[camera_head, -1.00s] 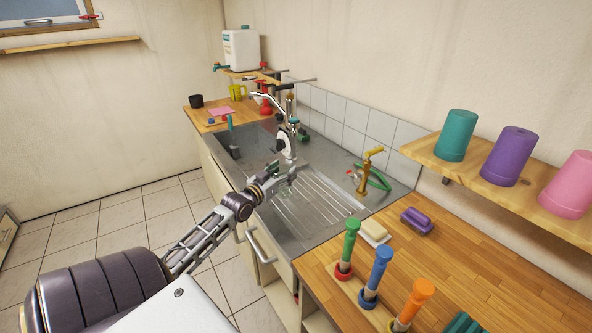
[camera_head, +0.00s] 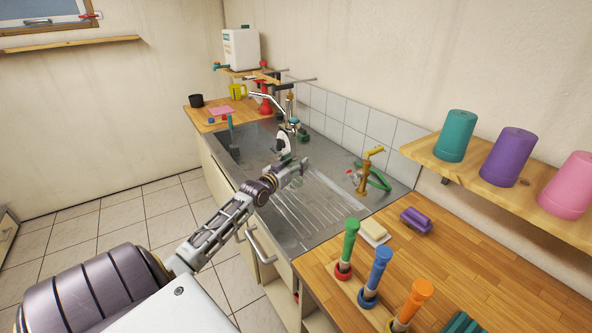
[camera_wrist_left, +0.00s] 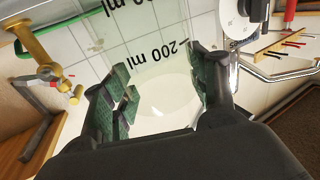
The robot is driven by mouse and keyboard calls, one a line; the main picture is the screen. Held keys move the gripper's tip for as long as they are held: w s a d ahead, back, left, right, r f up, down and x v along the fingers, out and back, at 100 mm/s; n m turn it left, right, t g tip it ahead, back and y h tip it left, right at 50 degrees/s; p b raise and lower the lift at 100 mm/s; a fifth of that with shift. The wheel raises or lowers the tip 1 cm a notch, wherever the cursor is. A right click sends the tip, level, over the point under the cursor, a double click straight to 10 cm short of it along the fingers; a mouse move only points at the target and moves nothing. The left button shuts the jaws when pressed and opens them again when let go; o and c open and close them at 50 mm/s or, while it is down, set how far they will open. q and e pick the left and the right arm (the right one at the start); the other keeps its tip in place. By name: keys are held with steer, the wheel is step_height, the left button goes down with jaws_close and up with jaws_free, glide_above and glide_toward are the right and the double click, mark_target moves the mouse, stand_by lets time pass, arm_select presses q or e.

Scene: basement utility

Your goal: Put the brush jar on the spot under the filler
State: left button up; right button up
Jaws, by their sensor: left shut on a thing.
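In the left wrist view, a clear jar (camera_wrist_left: 165,92) with black 200 ml marks is between the green finger pads of my left gripper (camera_wrist_left: 160,95). In the head view, my left gripper (camera_head: 297,166) is over the steel sink unit, near the drainboard (camera_head: 305,212). The jar is hard to make out there. No brushes show in it. A white canister (camera_head: 241,48) with a green tap stands on a small back shelf, above a pink cloth (camera_head: 221,110) on the wooden counter. I cannot tell whether it is the filler. My right gripper is not in view.
A chrome faucet (camera_head: 268,99) and a white round-faced device (camera_head: 283,142) stand beyond the gripper. A brass tap (camera_head: 366,172) with a green hose is to the right. Colored cups (camera_head: 508,157) sit on the right shelf.

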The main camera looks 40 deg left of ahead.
arm_select(q)
steer(key=shift+r, duration=0.1)
steer(key=shift+w, duration=0.1)
steer(key=shift+w+a, duration=0.1)
steer(key=shift+w, duration=0.3)
steer(key=shift+f, duration=1.8)
steer(key=o, duration=1.6)
steer(key=shift+f, duration=0.1)
steer(key=shift+s, duration=0.15)
